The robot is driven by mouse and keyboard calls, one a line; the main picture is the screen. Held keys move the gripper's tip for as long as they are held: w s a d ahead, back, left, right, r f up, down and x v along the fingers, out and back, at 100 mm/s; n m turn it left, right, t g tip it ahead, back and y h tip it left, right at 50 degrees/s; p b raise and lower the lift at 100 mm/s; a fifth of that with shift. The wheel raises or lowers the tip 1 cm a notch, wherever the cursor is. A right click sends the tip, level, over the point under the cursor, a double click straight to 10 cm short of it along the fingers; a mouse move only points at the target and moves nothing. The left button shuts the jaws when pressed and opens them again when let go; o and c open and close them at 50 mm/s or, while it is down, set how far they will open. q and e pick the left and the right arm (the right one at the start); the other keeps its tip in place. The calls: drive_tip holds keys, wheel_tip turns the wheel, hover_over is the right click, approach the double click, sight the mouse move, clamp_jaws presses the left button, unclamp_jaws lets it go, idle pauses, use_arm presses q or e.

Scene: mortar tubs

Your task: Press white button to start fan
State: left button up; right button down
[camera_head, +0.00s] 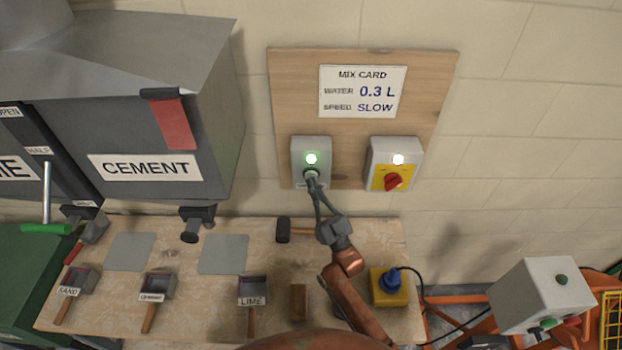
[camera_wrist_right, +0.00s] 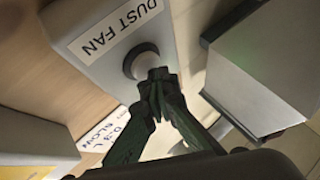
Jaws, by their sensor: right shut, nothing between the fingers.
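The grey fan box (camera_head: 299,150) is mounted on the wooden board, with a glowing greenish-white lamp (camera_head: 311,159) on its front. In the right wrist view its label reads DUST FAN, and a round pale button (camera_wrist_right: 141,60) sits in a dark ring on the box (camera_wrist_right: 105,35). My right gripper (camera_head: 312,182) reaches up from below to the button just under the lamp. Its fingers (camera_wrist_right: 158,76) are shut and empty, with the tips at the button's face; they appear to touch it and partly hide it. My left gripper is not in view.
A second box (camera_head: 378,155) with a lit white lamp and red knob (camera_head: 392,181) on yellow is beside it. A grey cement hopper (camera_head: 150,115) stands left.

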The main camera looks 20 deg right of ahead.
idle(0.6)
drive_tip(key=shift+s+a+p, duration=0.2)
drive_tip(key=shift+s+p, duration=0.2)
drive_tip(key=shift+s, duration=0.4)
drive_tip(key=s+p, duration=0.1)
drive_tip(key=s, duration=0.1)
drive_tip(key=s+a+p, duration=0.1)
drive_tip(key=s, duration=0.1)
drive_tip(key=shift+s+a, duration=0.2)
drive_tip(key=shift+s, duration=0.2)
drive_tip(key=shift+f, duration=0.1)
